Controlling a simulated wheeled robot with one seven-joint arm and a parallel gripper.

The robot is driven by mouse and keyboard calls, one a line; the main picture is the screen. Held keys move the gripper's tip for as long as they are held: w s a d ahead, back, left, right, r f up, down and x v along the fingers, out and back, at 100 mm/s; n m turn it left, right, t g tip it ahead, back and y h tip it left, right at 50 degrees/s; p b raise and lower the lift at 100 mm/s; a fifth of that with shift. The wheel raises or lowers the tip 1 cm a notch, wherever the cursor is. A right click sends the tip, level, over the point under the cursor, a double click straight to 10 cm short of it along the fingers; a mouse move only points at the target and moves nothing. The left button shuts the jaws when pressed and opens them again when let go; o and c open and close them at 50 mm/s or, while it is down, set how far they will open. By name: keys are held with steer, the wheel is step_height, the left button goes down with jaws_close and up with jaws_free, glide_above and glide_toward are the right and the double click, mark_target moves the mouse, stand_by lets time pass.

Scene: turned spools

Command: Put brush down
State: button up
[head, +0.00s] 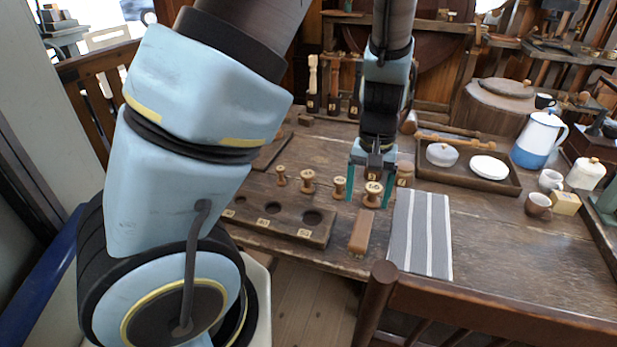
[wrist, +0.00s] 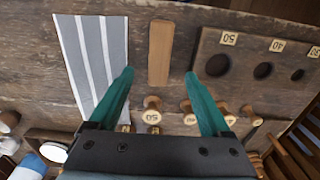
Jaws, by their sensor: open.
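The brush (head: 360,230) is a brown wooden bar lying on the table near its front edge, between the striped cloth and the board with holes. In the wrist view the brush (wrist: 160,52) lies beyond my fingertips, in line with the gap between them. My gripper (head: 368,199) has its teal fingers spread and pointing down over the spools, behind the brush. It also shows in the wrist view (wrist: 158,73), with nothing held between the fingers. The brush is apart from the gripper. Its bristles are hardly visible.
Several turned spools (head: 308,182) stand in a row behind the dark holed board (head: 280,222). A spool marked 50 (wrist: 152,116) is near the fingers. A grey striped cloth (head: 421,235) lies right of the brush. A tray (head: 475,183) holds white dishes. A chair (head: 470,300) stands in front.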

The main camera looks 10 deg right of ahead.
steer(key=w+a+r+n, duration=0.1)
steer(key=a+r, duration=0.3)
steer(key=a, duration=0.8)
steer(key=a+r+n+t, duration=0.1)
steer(key=a+r, duration=0.4)
steer(key=a, duration=0.8)
steer(key=shift+w+r+n+t, duration=0.2)
steer(key=shift+w+n+t, duration=0.15)
steer(key=shift+n, duration=0.55)
